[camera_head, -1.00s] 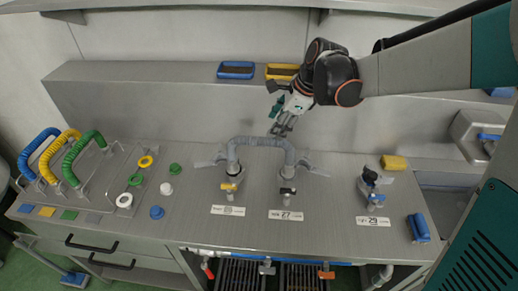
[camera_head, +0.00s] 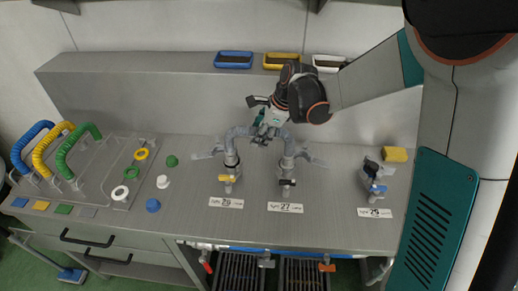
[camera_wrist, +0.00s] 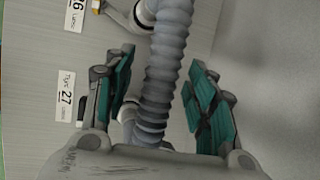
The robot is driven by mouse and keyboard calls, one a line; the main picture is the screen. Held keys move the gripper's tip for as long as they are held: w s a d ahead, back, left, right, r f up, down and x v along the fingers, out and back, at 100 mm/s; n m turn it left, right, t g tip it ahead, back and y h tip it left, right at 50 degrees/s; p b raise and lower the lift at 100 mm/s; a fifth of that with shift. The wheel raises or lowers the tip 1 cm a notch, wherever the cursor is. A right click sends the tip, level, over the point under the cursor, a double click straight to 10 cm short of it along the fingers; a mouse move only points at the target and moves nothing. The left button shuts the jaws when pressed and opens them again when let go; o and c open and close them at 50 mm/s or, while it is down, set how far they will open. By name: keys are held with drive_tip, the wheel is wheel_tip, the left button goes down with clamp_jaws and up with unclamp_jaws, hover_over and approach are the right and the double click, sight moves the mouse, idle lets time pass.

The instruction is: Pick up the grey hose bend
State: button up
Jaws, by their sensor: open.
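The grey hose bend (camera_head: 240,131) is a ribbed arch joining the two valve fittings behind the labels 26 and 27 on the steel counter. In the wrist view the ribbed hose (camera_wrist: 166,70) runs between my two teal finger pads. My gripper (camera_head: 262,133) is at the top middle of the arch, pointing down, and hides part of it. In the wrist view my gripper (camera_wrist: 160,95) is open, with one finger on each side of the hose and a visible gap at each side. I cannot tell its exact height over the hose.
A third valve (camera_head: 373,175) stands at right by a yellow sponge (camera_head: 394,155). Blue, yellow and green hoses (camera_head: 78,150) sit on a rack at left, with several coloured caps beside it. A raised ledge (camera_head: 130,90) with small trays runs behind.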

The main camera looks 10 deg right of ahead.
drive_tip(key=shift+r, duration=0.1)
clamp_jaws()
idle(0.3)
